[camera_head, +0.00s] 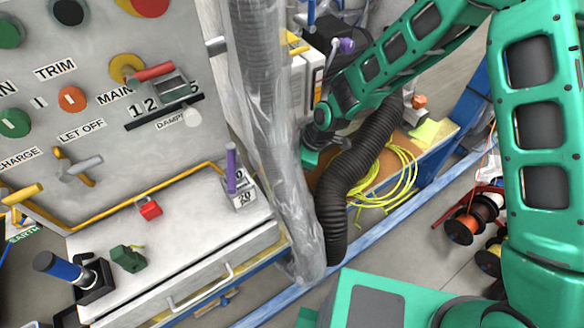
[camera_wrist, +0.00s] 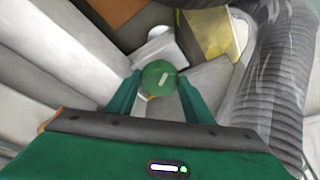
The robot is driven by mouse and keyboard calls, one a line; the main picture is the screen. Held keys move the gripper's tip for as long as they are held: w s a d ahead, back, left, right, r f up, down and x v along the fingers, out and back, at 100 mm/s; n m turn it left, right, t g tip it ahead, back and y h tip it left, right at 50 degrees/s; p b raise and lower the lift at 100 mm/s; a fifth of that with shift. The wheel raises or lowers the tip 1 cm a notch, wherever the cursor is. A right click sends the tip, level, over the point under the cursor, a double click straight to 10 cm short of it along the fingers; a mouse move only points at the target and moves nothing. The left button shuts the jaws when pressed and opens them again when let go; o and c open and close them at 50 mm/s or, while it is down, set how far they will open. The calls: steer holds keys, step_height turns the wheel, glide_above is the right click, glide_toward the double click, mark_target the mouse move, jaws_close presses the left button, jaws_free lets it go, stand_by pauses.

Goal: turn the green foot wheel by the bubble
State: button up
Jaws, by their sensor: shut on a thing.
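In the wrist view the green foot wheel (camera_wrist: 155,70) is a small round green disc with a pale short mark on its face. My gripper (camera_wrist: 159,82) has one finger on each side of it and is shut on it. In the head view my gripper (camera_head: 312,158) reaches down behind the plastic-wrapped column, which hides the fingertips and the wheel. I cannot make out a bubble level for certain in either view. A lit oval with a white bar and a green dot (camera_wrist: 168,168) shows on the green body of my gripper.
A black ribbed hose (camera_head: 360,160) runs close beside my gripper; a grey ribbed hose (camera_wrist: 277,85) is at right in the wrist view. The plastic-wrapped column (camera_head: 265,110) stands left of my wrist. Yellow cable (camera_head: 385,180) lies coiled on the bench. Grey walls flank the wheel.

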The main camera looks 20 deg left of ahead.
steer(key=shift+m+t, duration=0.3)
steer(key=shift+m, duration=0.3)
steer(key=shift+w, duration=0.1)
steer(key=o, duration=1)
steer(key=shift+o, duration=0.2)
steer(key=shift+r, duration=0.1)
steer(key=v, duration=1)
steer(key=shift+d+r, duration=0.2)
steer(key=shift+d, duration=0.05)
